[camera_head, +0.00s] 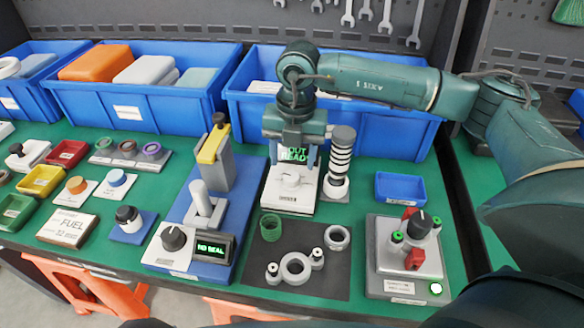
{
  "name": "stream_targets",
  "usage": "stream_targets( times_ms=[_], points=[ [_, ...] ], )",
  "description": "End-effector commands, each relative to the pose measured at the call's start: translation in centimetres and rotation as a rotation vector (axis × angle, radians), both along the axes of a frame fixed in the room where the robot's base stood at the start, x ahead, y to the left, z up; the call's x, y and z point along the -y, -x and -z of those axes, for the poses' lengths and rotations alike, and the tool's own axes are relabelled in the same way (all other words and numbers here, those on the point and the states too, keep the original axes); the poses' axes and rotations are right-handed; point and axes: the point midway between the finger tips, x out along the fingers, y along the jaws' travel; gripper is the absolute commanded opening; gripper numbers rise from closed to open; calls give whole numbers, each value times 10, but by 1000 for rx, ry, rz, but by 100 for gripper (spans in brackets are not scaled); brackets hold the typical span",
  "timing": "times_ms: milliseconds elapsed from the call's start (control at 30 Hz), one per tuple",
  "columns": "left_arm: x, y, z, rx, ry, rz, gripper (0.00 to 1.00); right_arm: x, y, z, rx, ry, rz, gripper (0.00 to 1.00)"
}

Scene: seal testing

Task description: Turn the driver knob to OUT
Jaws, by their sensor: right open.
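The driver appears to be the white unit (290,202) at the middle of the table, with a pale knob (291,180) on its top face. Green text on its display (295,154) reads "OUT READY". My right gripper (291,163) is open and points down over this unit, its fingers on either side of the display and just above the knob. I cannot tell whether the fingers touch the knob. The knob's pointer direction is too small to read. My left gripper is not in view.
A striped black-and-white post (340,162) stands close to the right of the unit. A blue fixture (205,225) with a black knob (174,237) and a "NO SEAL" display (211,248) is to the left. A dark mat (325,285) with rings lies in front. Blue bins (135,105) line the back.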

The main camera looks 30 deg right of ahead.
Motion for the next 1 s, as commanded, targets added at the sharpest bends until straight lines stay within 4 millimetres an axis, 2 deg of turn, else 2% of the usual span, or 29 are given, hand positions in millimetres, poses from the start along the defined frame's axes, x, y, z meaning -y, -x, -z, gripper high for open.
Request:
stream_targets(
  times_ms=[33,200,400,600,1000],
  points=[
    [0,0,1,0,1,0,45,0,0,-13,4,-1,-1,55],
    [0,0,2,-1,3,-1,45,2,1,-50,4,-1,0,55],
    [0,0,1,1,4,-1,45,2,2,-78,1,0,-2,55],
    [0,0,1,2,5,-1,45,3,2,-87,0,0,-2,55],
    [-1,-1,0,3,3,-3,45,3,2,-86,0,0,-1,55]
  ],
)
